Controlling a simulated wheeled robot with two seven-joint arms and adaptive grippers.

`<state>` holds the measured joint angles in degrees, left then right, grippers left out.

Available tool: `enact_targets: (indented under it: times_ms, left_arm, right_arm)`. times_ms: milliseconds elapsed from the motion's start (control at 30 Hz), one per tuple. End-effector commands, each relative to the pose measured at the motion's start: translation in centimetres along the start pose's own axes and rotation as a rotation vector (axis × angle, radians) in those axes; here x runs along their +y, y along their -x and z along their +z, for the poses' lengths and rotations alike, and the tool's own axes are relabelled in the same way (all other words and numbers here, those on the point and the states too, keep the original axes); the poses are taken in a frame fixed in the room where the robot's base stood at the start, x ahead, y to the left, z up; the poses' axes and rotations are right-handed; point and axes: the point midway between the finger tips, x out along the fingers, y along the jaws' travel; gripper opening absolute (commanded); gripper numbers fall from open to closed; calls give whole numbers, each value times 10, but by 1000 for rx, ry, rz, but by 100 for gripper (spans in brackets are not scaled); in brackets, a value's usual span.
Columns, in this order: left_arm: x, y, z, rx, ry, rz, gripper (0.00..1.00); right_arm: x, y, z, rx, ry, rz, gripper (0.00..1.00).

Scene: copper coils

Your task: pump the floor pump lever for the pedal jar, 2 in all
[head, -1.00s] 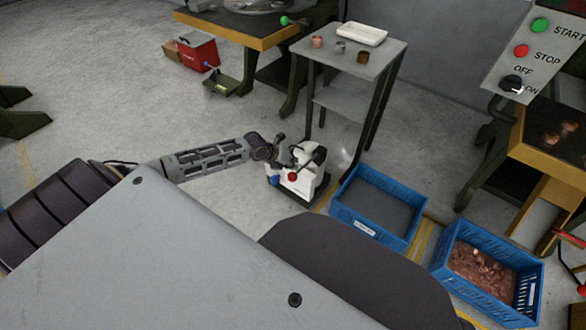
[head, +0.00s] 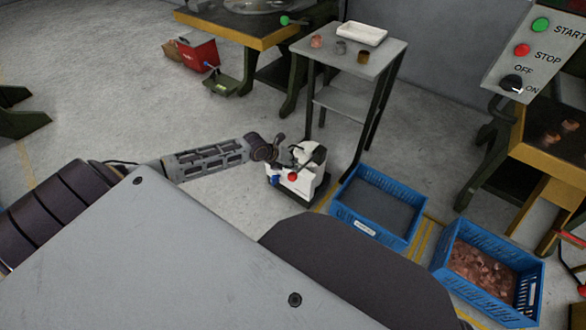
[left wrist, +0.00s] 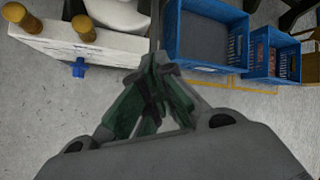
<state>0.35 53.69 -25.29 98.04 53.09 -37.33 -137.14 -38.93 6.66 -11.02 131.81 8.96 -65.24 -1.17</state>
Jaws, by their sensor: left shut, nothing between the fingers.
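A white floor unit (head: 310,180) stands below the small side table, with a red knob and a blue tap low on its front. I take it for the pump; its lever is hard to make out behind my gripper. My left gripper (head: 300,153) is over the top of this unit, shut and empty. In the left wrist view the shut fingers (left wrist: 155,85) point at the floor beside the white unit (left wrist: 75,45), which shows brass-coloured knobs and a blue tap (left wrist: 79,68). Whether they touch a lever, I cannot tell. My right gripper is out of view.
A blue crate (head: 340,213) stands just right of the unit, and another blue crate (head: 437,268) with copper pieces is farther right. The grey side table (head: 385,48) is close behind. A green floor device (head: 222,84) lies at the back left. Floor left of the unit is clear.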

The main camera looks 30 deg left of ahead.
Motion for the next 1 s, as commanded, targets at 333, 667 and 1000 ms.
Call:
enact_targets:
  times_ms: [333, 667, 1000]
  left_arm:
    - [0, 0, 0, 0, 0, 0, 0]
    - [1, -2, -1, 0, 0, 0, 0]
    - [4, -6, -4, 0, 1, 1, 0]
  right_arm:
    - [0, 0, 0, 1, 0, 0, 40]
    - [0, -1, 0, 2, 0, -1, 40]
    - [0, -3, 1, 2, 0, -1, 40]
